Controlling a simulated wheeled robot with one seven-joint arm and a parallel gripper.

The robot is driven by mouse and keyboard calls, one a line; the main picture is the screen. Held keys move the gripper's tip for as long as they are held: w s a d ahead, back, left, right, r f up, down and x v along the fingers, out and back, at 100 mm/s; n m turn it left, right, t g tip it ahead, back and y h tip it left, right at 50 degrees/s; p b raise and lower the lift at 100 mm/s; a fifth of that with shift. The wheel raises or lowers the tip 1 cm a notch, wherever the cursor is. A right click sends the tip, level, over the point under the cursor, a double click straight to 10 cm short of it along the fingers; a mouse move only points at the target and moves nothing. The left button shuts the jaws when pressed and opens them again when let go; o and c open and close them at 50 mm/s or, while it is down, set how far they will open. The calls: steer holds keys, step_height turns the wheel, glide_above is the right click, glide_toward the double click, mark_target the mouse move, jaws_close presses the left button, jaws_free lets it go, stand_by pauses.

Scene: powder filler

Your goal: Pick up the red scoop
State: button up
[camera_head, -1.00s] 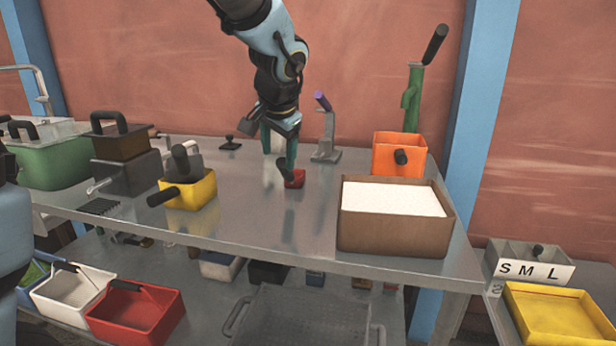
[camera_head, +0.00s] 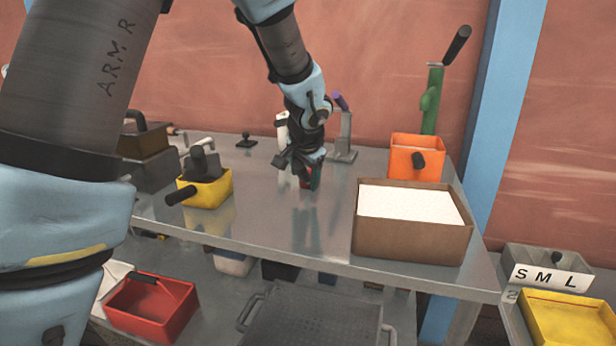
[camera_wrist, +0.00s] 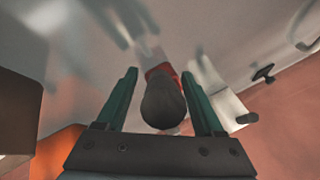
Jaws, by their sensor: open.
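The small red scoop (camera_head: 304,182) stands on the metal table in the head view, mostly hidden behind my gripper (camera_head: 311,180). In the wrist view, its dark rounded handle (camera_wrist: 163,103) points toward the camera, with the red body (camera_wrist: 161,71) beyond it. My gripper (camera_wrist: 160,76) is open, with one green finger on each side of the handle. Gaps show between the handle and both fingers. The gripper points down at the scoop.
A yellow scoop (camera_head: 216,190) stands to the left on the table. A brown box of white powder (camera_head: 410,239) and an orange scoop (camera_head: 414,152) stand to the right. A stand with a purple top (camera_head: 345,135) is close behind my gripper. A red bin (camera_head: 152,308) sits on the lower shelf.

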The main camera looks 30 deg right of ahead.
steer(key=shift+w+f, duration=0.15)
steer(key=shift+f, duration=0.1)
steer(key=shift+c, duration=0.3)
jaws_close()
